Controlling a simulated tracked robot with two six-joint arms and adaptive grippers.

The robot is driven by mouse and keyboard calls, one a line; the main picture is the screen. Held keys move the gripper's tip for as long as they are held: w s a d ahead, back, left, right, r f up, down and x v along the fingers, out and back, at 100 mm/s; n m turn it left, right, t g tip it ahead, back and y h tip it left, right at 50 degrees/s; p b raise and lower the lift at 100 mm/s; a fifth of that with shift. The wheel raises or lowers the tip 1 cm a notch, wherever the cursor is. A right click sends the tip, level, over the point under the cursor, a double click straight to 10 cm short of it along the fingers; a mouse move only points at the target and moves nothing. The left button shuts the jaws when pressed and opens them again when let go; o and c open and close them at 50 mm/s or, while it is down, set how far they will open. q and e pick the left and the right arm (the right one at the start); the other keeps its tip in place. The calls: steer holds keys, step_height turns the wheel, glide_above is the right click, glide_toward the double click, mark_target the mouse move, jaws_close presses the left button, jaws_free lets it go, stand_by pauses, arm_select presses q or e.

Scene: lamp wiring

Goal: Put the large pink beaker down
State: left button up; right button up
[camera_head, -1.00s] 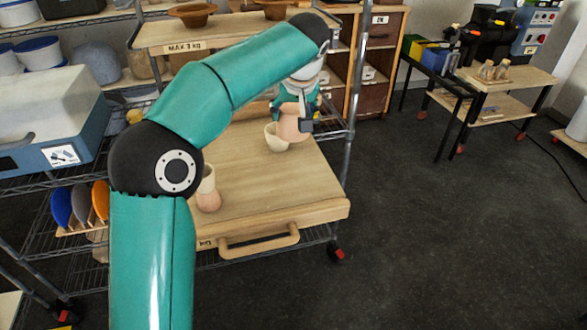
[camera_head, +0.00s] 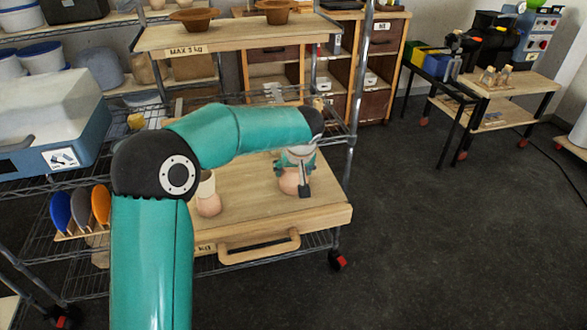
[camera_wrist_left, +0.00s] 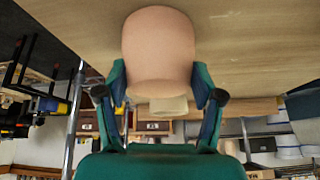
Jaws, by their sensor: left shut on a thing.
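The large pink beaker (camera_head: 293,185) is in my left gripper (camera_head: 298,168), over the right part of the wooden board (camera_head: 240,215). I cannot tell whether its base touches the board. In the left wrist view the beaker (camera_wrist_left: 158,45) sits between the two fingers of the left gripper (camera_wrist_left: 161,82), which are shut around it. A cream piece (camera_wrist_left: 168,106) shows just past it; I cannot tell whether it belongs to the beaker. My right gripper is out of view.
A smaller pink and cream beaker (camera_head: 207,195) stands on the board to the left, beside my arm. An upper shelf (camera_head: 230,32) with brown bowls (camera_head: 194,18) is above the board. A metal rack post (camera_head: 354,110) rises close on the right.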

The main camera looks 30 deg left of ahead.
arm_select(q)
steer(key=o, duration=1.4)
steer(key=shift+r, duration=0.1)
steer(key=v, duration=1.2)
steer(key=shift+b, duration=0.3)
steer(key=shift+a, duration=0.1)
